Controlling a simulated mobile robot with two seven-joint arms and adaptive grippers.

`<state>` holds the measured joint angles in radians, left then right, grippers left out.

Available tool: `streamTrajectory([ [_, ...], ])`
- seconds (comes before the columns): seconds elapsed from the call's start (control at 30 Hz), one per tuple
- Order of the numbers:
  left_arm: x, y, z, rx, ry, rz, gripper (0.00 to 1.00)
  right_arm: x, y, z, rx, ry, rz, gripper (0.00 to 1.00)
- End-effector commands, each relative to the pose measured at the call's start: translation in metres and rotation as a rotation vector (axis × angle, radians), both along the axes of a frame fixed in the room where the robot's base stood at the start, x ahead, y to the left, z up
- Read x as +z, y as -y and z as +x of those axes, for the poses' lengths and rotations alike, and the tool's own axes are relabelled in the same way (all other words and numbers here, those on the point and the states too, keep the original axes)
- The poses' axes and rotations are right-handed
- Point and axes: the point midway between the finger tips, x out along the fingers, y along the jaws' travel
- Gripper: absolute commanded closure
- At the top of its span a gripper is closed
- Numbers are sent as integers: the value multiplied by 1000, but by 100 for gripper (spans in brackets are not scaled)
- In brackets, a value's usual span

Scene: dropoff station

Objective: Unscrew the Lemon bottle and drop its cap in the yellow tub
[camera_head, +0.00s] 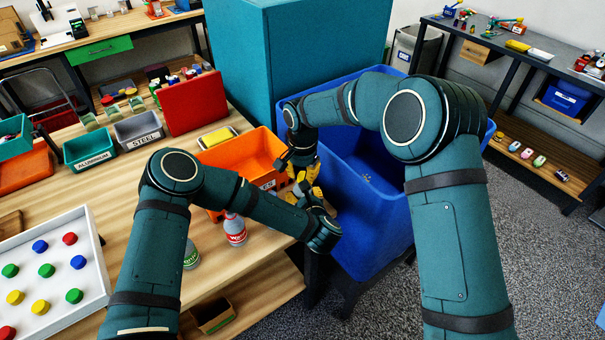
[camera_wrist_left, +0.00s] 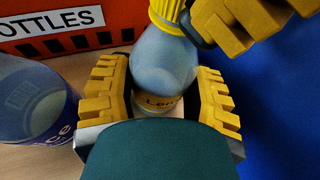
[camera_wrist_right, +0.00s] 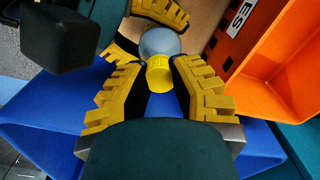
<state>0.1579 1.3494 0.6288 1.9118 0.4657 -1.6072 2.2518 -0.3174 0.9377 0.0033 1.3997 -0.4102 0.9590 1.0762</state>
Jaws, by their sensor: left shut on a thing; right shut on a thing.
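The Lemon bottle (camera_wrist_left: 165,62) is grey-blue with a partly hidden yellow label. It stands between the fingers of my left gripper (camera_wrist_left: 160,78), which is shut on it. Its ribbed yellow cap (camera_wrist_right: 159,80) is at the bottle's neck, between the fingers of my right gripper (camera_wrist_right: 158,70), which is shut on it. I cannot tell how far the cap is turned. In the head view both grippers meet at the table's right edge, and they hide most of the bottle. I cannot make out a yellow tub.
An orange bin (camera_head: 262,150) labelled as bottles is just behind the grippers. A large blue bin (camera_head: 365,225) stands right of the table. A bottle with a red label (camera_head: 235,229) and a green-labelled one (camera_head: 191,256) stand near my left arm. A white tray (camera_head: 92,268) holds coloured discs.

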Motion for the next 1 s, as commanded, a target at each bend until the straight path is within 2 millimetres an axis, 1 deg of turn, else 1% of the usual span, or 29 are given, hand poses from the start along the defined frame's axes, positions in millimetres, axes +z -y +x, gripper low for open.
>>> streamTrajectory([
  [0.1,0,0,0,0,0,0,100,0,0,0,224,0,2,100],
  [1.0,0,0,0,-1,0,0,100,1,0,0,1993,5,3,100],
])
